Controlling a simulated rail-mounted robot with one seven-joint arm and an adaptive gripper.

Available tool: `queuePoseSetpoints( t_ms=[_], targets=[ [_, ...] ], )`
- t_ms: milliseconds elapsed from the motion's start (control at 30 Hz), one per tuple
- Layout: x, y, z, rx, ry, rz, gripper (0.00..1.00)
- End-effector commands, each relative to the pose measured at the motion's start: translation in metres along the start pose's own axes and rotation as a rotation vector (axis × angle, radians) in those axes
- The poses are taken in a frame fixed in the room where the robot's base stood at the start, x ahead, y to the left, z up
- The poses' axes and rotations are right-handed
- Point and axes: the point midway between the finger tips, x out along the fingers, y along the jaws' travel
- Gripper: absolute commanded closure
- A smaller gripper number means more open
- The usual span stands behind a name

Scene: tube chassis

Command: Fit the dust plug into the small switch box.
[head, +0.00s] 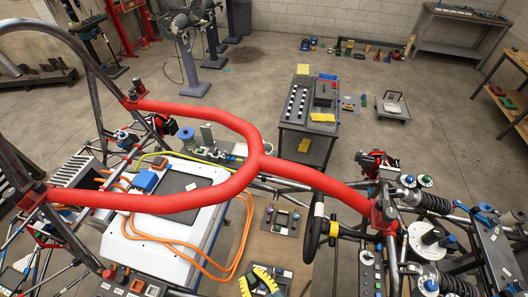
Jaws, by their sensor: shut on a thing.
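I cannot make out my gripper anywhere in the head view, nor anything held in it. I cannot pick out the dust plug. The small switch box is not certain. A small dark panel with coloured knobs (283,220) lies on the brown floor board in the lower middle. A narrow grey box with green and other round parts (370,272) stands at the bottom, right of the steering wheel. A dark box with orange and white squares (122,287) is at the bottom left. Any of these could be it; their openings are too small to read.
A thick red forked tube (262,163) crosses above the chassis. Below it are a white battery case (165,235) and orange cables (235,262). A black steering wheel (313,228) stands right of centre. A grey cart (307,130) stands behind. Open floor (240,85) lies beyond.

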Motion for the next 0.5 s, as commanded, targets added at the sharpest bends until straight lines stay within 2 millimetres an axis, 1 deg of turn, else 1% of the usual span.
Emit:
queuePoseSetpoints(
  t_ms=[33,100,267,300,433,500],
  targets=[
    [0.001,-0.005,-0.013,-0.015,0.005,-0.018,1.0],
    [-0.002,-0.004,-0.029,-0.008,0.005,-0.002,1.0],
    [-0.014,0.009,-0.058,0.03,0.005,0.087,1.0],
    [-0.018,0.016,-0.064,0.043,0.003,0.121,1.0],
    [-0.031,0.033,-0.078,0.084,0.003,0.216,1.0],
    [-0.033,0.037,-0.079,0.099,0.001,0.247,1.0]
  ],
)
